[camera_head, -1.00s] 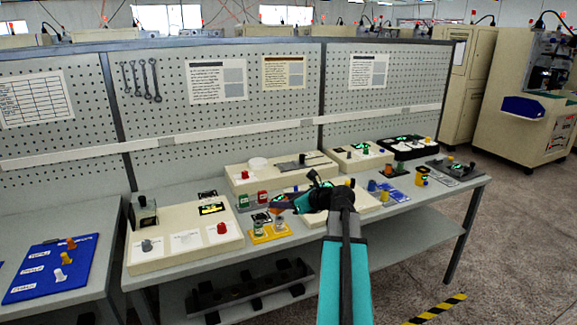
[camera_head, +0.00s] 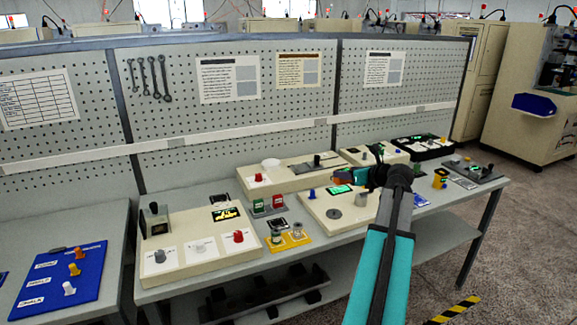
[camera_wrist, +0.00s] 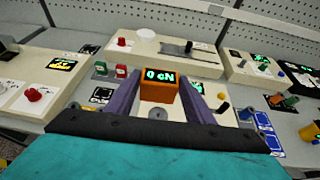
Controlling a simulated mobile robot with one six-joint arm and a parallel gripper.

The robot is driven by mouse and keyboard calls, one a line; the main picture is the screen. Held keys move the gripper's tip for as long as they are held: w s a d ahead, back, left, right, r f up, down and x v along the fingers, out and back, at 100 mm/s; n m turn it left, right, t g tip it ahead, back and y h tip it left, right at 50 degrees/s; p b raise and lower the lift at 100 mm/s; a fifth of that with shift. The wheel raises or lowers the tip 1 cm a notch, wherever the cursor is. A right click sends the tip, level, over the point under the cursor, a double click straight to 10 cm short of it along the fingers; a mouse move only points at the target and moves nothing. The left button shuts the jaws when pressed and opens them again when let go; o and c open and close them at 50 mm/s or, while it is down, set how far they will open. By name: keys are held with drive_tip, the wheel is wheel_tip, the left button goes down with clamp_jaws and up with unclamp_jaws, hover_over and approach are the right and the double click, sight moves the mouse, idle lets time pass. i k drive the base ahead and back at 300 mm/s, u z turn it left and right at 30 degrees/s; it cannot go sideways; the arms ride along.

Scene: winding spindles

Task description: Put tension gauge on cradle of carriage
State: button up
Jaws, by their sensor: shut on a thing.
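The tension gauge (camera_wrist: 158,86) is an orange box with a lit "0 cN" display. My gripper (camera_wrist: 160,92) is shut on it, one purple-grey finger on each side, in the wrist view. In the head view my gripper (camera_head: 350,174) is above the bench, and only a little orange shows at its tip. Beyond it, a cream unit (camera_head: 262,188) carries a grey plate with a dark knobbed block, likely the carriage (camera_head: 317,161); it also shows in the wrist view (camera_wrist: 188,47). The gauge is apart from it. The cradle is too small to make out.
A cream panel with a grey disc (camera_head: 334,214) lies below my gripper. Green and red blocks (camera_head: 267,205) and a yellow tray (camera_head: 289,242) stand to its left. A cream control box (camera_head: 195,240) is at the front left. A pegboard (camera_head: 230,110) stands behind the bench.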

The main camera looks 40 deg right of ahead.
sight(302, 167)
drive_tip(key=z, duration=0.05)
drive_tip(key=i, duration=1.15)
